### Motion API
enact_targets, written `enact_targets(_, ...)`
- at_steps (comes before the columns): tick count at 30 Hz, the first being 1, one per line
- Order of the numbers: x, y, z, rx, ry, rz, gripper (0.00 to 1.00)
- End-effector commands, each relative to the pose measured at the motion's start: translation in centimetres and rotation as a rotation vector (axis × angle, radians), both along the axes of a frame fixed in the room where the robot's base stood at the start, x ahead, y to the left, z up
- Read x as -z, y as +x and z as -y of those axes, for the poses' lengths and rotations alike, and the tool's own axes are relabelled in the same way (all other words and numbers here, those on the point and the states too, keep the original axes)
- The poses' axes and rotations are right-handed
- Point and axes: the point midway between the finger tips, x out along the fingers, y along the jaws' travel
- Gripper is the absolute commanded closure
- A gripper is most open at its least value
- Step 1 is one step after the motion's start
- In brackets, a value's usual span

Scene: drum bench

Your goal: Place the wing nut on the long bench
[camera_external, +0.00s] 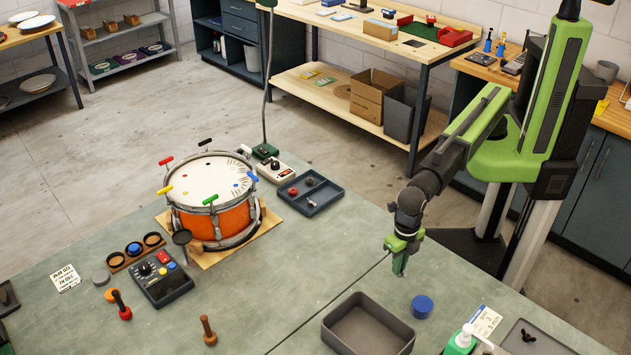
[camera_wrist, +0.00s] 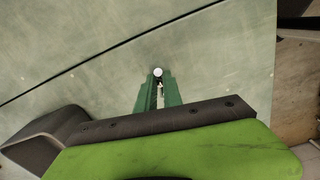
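My gripper (camera_external: 398,265) hangs above the grey-green bench (camera_external: 300,270), pointing down, right of the bench's seam. In the wrist view, the green fingers of my gripper (camera_wrist: 158,92) stand close together around a small metal thing with a pale round end (camera_wrist: 158,73). It appears held at the fingertips; whether it is the wing nut I cannot tell. In the external view the fingers hide it. A small black wing-shaped piece (camera_external: 527,335) lies on a dark tray (camera_external: 545,346) at the lower right, apart from my gripper.
An orange drum (camera_external: 215,225) stands on the bench at left. A small dark tray (camera_external: 310,198) with knobs is beside it. A wooden bench (camera_external: 300,85) stands behind.

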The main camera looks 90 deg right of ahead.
Motion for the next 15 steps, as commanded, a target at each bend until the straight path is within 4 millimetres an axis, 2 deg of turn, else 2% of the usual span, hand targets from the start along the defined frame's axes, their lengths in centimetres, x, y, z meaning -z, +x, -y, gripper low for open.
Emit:
enact_targets(1,-0.04,0.01,-0.01,0.0,0.0,0.0,0.82)
enact_targets(4,-0.05,0.01,0.01,0.0,0.0,0.0,0.69)
enact_targets(15,-0.36,0.0,0.0,0.0,0.0,0.0,0.68)
